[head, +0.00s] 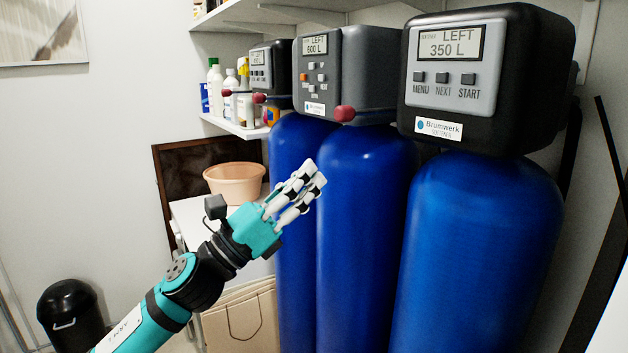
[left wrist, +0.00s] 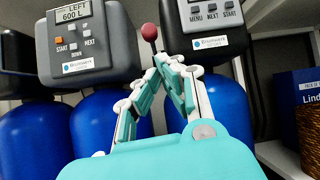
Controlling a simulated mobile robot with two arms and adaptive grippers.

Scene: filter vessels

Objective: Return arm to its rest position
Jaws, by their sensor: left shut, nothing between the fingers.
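My left gripper (head: 318,172) is shut and empty, held in the air in front of the blue filter vessels. It also shows in the left wrist view (left wrist: 166,62), its fingertips together just below a red knob (left wrist: 149,31) in the picture; I cannot tell whether they touch. Three blue vessels stand in a row: the nearest (head: 478,250), the middle one (head: 365,230) and the farthest (head: 293,140). Their dark control heads carry displays and buttons. The nearest display (head: 447,46) reads "LEFT 350 L", the middle one (head: 316,46) "LEFT 600 L". My right gripper is not in view.
A shelf (head: 236,128) with bottles is behind the vessels. A peach basin (head: 235,183) stands on a white surface behind my left arm. A paper bag (head: 240,322) is below it. A black bin (head: 70,312) stands at lower left.

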